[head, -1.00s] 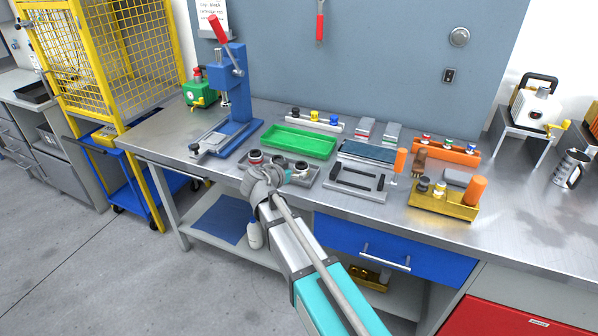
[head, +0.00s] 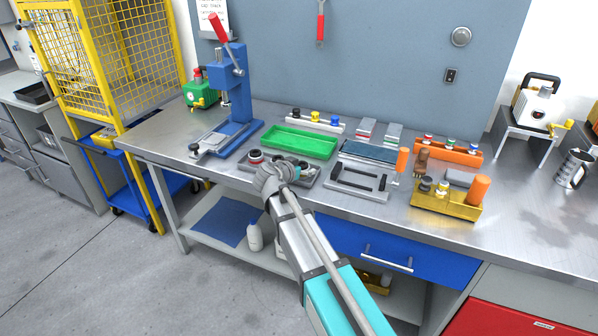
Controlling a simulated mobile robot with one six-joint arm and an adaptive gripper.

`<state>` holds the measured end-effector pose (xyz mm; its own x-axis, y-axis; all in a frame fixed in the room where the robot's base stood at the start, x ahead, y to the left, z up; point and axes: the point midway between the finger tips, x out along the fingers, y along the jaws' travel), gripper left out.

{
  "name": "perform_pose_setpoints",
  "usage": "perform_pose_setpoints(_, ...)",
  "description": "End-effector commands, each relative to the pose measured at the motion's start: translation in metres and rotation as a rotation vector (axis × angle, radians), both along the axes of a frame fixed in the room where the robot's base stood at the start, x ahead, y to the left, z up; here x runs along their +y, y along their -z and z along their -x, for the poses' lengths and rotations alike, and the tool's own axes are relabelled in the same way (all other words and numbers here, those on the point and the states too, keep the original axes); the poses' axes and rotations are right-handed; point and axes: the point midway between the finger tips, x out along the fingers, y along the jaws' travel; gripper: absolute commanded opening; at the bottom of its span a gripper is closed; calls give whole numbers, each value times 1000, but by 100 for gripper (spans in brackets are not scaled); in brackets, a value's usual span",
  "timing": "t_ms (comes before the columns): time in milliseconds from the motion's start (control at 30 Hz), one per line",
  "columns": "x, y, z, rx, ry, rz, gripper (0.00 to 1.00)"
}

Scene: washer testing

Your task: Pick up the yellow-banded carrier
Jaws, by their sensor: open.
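My gripper (head: 284,170) is over the front of a grey tray (head: 310,181) on the steel bench. It is open, though its fingertips are small and partly hidden by my wrist. Several small round carriers stand in this tray.
A green tray (head: 299,142) lies just behind the grey tray. A blue press (head: 236,98) with a red handle stands to the left.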

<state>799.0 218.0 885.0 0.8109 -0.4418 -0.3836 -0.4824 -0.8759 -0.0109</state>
Motion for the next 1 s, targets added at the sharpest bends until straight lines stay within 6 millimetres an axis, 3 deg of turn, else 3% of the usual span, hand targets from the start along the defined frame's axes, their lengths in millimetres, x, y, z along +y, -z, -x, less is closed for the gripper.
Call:
perform_pose_setpoints(333,-1,0,-1,-1,1,1,100)
perform_pose_setpoints(800,-1,0,-1,-1,2,0,15)
perform_pose_setpoints(1000,-2,-1,-1,-2,2,1,15)
